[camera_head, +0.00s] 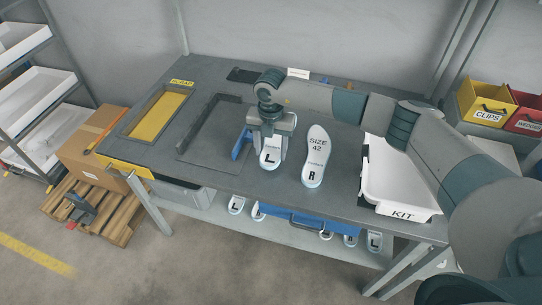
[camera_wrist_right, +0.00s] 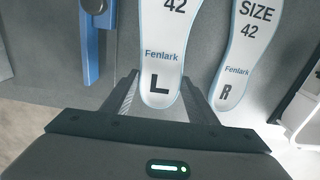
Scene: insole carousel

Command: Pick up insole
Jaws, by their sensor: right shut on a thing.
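A pale insole marked L (camera_head: 270,157) lies on the grey table under my right gripper (camera_head: 268,140). Its heel end with the letter L and the word Fenlark shows in the right wrist view (camera_wrist_right: 165,60). My right gripper's fingers, in the right wrist view (camera_wrist_right: 160,100), are on either side of the L heel and shut on it. A second insole marked R and SIZE 42 (camera_head: 316,155) lies flat to the right, apart from the gripper; it also shows in the right wrist view (camera_wrist_right: 245,50). My left gripper is not in view.
A white KIT tray (camera_head: 398,206) stands right of the R insole. A blue object (camera_head: 240,144) is just left of my right gripper. A yellow recessed panel (camera_head: 157,116) and a dark frame outline (camera_head: 184,152) are at the left. More insoles lie on the lower shelf (camera_head: 225,213).

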